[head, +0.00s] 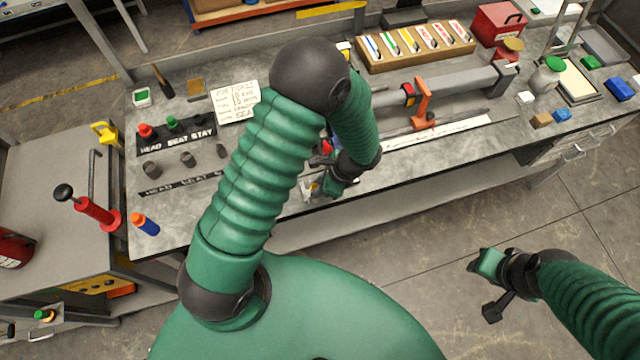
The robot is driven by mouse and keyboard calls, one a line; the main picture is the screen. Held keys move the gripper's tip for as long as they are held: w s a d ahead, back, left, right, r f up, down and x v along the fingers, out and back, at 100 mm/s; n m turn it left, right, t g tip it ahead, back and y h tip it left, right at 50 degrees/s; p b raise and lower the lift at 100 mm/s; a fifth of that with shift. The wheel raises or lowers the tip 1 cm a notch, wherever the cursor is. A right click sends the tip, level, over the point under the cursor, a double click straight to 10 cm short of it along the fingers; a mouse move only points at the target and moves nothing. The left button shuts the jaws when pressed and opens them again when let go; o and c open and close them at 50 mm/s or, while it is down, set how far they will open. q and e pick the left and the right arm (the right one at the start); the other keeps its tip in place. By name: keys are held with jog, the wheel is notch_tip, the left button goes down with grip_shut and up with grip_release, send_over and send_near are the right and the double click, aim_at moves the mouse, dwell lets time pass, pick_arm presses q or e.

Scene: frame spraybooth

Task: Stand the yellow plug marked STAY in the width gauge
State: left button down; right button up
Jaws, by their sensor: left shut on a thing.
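My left gripper (318,186) is low over the bench's front edge, below its bent arm. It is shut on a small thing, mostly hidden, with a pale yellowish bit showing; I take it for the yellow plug. The rack (172,138) at the left, lettered HEAD SEAT STAY, has a red-topped plug (146,131) and a green-topped plug (172,122); no yellow top shows at STAY. I cannot make out the width gauge for certain; small red and blue parts beside my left gripper are partly hidden. My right gripper (480,262) is off the bench over the floor; its jaw opening is unclear.
A handwritten card (236,101) lies behind. A long grey bar with an orange clamp (421,104) and a wooden block of coloured tags (415,47) are at right.

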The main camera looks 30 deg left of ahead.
pick_arm(q)
jog(key=shift+s+a, duration=0.2)
dwell(0.3)
dwell(0.4)
jog(key=c, duration=1.1)
grip_release()
jog(key=shift+f, duration=0.1)
